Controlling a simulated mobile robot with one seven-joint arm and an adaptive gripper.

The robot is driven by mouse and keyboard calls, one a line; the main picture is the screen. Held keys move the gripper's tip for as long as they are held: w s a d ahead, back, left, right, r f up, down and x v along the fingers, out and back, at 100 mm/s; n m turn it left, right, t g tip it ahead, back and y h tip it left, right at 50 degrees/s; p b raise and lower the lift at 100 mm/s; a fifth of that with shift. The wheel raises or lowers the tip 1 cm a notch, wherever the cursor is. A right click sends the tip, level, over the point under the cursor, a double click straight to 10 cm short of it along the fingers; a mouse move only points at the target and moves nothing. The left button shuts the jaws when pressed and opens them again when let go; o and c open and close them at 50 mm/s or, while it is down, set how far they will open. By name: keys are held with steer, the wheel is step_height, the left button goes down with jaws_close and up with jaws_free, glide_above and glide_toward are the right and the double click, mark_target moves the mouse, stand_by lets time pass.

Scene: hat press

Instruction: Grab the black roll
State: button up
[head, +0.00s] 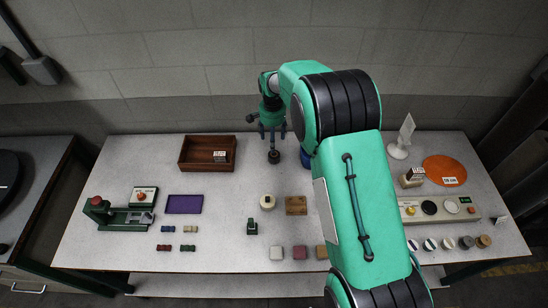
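A small dark, round item (273,157), which looks like the black roll, stands on the table near its back edge, with a thin upright part rising from it. My gripper (272,133) points down just above it, at the upright part. Its two fingers look spread, one on each side of the upright part, with no clear contact. The picture is too small to show the exact gap or height.
The grey table (225,235) holds a brown wooden tray (190,155) left of my gripper. A blue item (305,158) is partly hidden by my arm. A purple mat (184,204), a green press (118,216), several small blocks and an orange disc (444,170) lie around.

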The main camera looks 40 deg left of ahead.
mark_target(273, 155)
steer(key=shift+f, duration=3.05)
steer(key=shift+d+f, duration=0.2)
steer(key=shift+f, duration=2.4)
steer(key=shift+c, duration=0.3)
steer(key=c, duration=1.1)
